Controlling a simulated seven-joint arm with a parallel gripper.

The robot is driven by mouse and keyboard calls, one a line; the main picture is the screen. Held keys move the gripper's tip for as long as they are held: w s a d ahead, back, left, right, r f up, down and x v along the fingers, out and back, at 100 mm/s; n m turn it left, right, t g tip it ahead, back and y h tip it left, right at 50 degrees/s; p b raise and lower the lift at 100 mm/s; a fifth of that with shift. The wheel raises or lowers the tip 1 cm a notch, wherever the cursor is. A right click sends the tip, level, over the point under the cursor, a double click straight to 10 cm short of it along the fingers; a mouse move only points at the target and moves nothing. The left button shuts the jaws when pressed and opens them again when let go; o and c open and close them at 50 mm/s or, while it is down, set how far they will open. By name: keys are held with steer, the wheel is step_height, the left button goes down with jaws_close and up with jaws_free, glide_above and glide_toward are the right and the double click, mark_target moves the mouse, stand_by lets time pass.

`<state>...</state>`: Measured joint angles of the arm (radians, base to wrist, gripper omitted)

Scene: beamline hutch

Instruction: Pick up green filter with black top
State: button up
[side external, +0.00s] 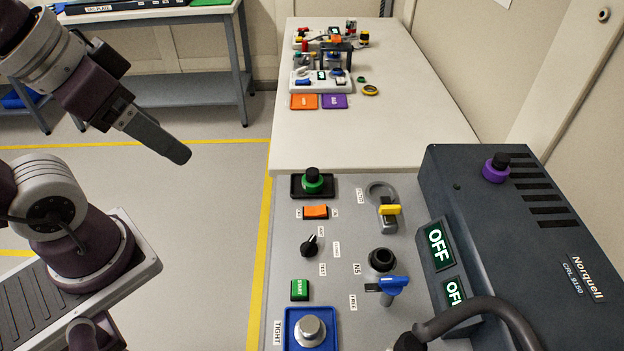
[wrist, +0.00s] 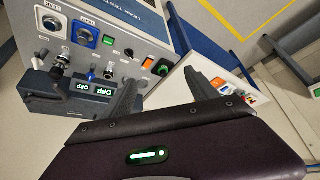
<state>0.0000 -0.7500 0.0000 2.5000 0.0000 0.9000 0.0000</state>
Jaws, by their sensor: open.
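The green filter with a black top (side external: 312,181) sits upright in a black square holder (side external: 298,191) at the far end of the grey control panel. In the wrist view, the green filter (wrist: 163,69) shows between and beyond my fingers. My gripper (side external: 180,153) is in the air to the left of the panel, well apart from the filter. In the wrist view, my gripper (wrist: 165,88) has its two fingers spread, with nothing held between them.
A purple filter with a black top (side external: 495,170) stands on the dark Norquell unit (side external: 540,270). The panel (side external: 335,255) carries an orange switch (side external: 315,212), a yellow-handled valve (side external: 390,210) and a blue lever (side external: 394,284). A white table (side external: 400,125) beyond holds small items.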

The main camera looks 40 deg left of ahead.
steer(key=n+g, duration=0.5)
steer(key=n, duration=1)
glide_above(312, 171)
steer(key=f, duration=1.5)
steer(key=shift+s+f, duration=0.2)
steer(key=shift+f, duration=0.05)
steer(key=shift+n+g, duration=0.3)
steer(key=shift+n, duration=0.3)
steer(key=f, duration=0.8)
steer(key=shift+w+f, duration=0.25)
steer(key=shift+f, duration=0.6)
steer(key=shift+c, duration=0.5)
steer(key=shift+r, duration=0.1)
jaws_close()
